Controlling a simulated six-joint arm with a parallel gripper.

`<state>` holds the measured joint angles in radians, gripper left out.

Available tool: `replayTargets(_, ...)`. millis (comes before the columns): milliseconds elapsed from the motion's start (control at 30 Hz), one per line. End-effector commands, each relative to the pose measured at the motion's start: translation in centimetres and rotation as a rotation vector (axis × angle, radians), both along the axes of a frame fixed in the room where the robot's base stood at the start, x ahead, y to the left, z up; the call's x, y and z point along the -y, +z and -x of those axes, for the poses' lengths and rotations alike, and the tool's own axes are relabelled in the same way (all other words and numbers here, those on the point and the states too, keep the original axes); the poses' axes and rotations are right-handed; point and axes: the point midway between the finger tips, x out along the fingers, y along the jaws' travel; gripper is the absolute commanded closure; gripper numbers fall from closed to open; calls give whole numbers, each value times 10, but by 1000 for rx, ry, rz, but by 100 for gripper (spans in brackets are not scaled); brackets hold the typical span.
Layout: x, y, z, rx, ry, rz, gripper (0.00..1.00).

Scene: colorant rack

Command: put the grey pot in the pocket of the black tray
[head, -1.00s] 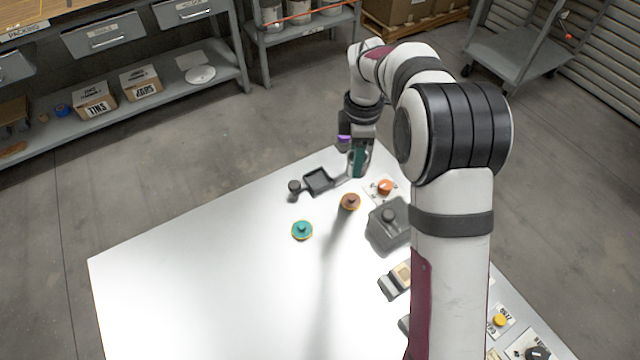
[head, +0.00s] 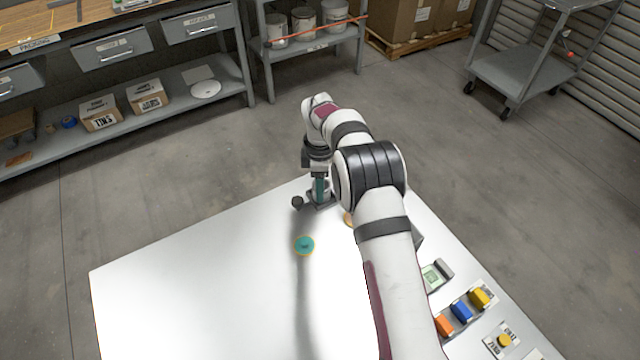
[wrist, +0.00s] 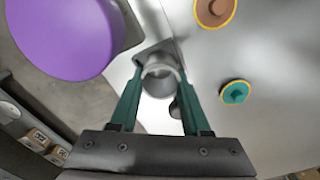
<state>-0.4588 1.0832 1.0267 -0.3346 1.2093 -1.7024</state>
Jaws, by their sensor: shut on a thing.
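My gripper (wrist: 158,100) has its two green fingers shut on the grey pot (wrist: 161,78), seen from above as a round grey rim. In the head view my gripper (head: 319,190) is at the black tray (head: 322,205), near the table's far corner. The tray also shows in the wrist view (wrist: 149,51), partly hidden behind the pot. The pot is over or at the tray; I cannot tell whether it touches the pocket floor.
A dark knobbed piece (head: 297,202) stands just left of the tray. A teal disc (head: 304,245) and a brown disc (wrist: 214,10) lie nearby on the white table (head: 200,285). Coloured blocks (head: 461,310) lie at the right edge. The table's left side is clear.

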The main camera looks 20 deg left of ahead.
Motion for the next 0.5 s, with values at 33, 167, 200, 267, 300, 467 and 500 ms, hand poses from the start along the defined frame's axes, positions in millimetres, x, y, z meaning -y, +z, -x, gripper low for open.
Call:
replayTargets(33,0,0,0,0,0,0,100)
replayTargets(167,0,-3,0,-1,0,0,100)
replayTargets(200,0,-3,0,0,0,0,48)
replayTargets(267,0,-3,0,0,0,0,37)
replayTargets(300,0,-3,0,0,0,0,30)
replayTargets(467,0,-3,0,0,0,0,23)
replayTargets(500,0,-2,0,0,0,0,23)
